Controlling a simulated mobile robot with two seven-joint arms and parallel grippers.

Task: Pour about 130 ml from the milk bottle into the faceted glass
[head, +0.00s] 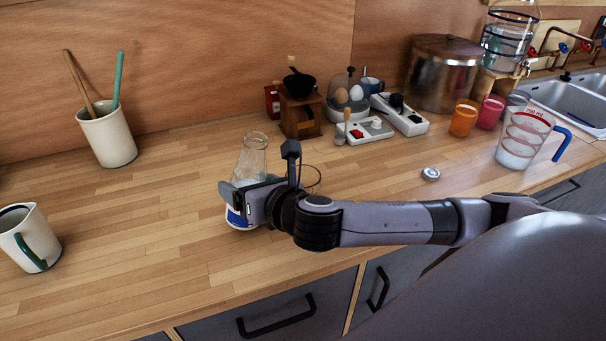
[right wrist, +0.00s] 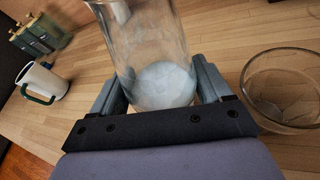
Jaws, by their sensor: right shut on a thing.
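The milk bottle (head: 252,160) is clear glass with a blue and white label low down and stands on the wooden counter, roughly upright. In the right wrist view the bottle (right wrist: 146,45) shows white milk low inside it. My right gripper (head: 238,198) is shut on the bottle, with a finger on each side. The faceted glass (head: 313,176) is mostly hidden behind my right wrist in the head view. In the right wrist view the glass (right wrist: 284,88) stands to the right of the bottle, apart from it, and looks empty. My left gripper is not in view.
A jug with a green handle (head: 33,240) and a utensil crock (head: 108,138) stand at the left. A grinder (head: 301,115), a measuring jug (head: 521,142) and coloured cups (head: 464,119) stand at the back and right. A small cap (head: 430,174) lies on the counter.

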